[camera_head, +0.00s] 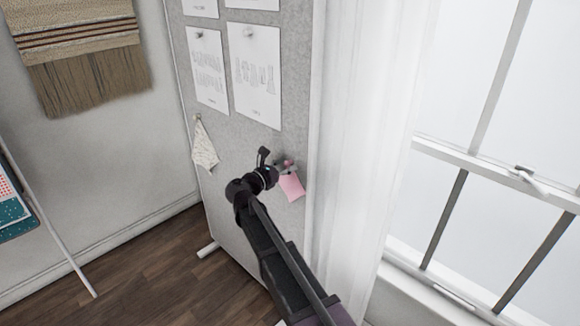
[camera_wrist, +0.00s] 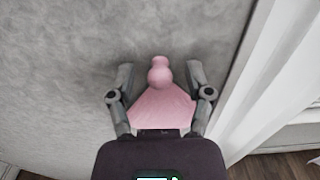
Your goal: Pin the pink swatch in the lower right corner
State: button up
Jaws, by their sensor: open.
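The pink swatch (camera_head: 292,186) hangs flat on the lower right part of the grey pin board (camera_head: 235,175), near the board's right edge. In the wrist view the swatch (camera_wrist: 162,110) lies between the fingers, with a pink pin (camera_wrist: 159,72) at its top. My gripper (camera_wrist: 160,82) is open, its fingers apart on either side of the pin and touching neither visibly. In the head view my gripper (camera_head: 283,164) is at the board by the swatch's top and partly hides it. The swatch's lower end is hidden in the wrist view.
A patterned swatch (camera_head: 204,148) hangs pinned at the board's left edge. Paper sketches (camera_head: 256,75) are pinned above. A white curtain (camera_head: 362,130) and the window (camera_head: 490,150) stand close on the right. Open wooden floor (camera_head: 160,280) lies at lower left.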

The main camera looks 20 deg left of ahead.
jog(key=v, duration=1.2)
dwell(0.3)
jog(key=shift+s, duration=0.1)
dwell(0.4)
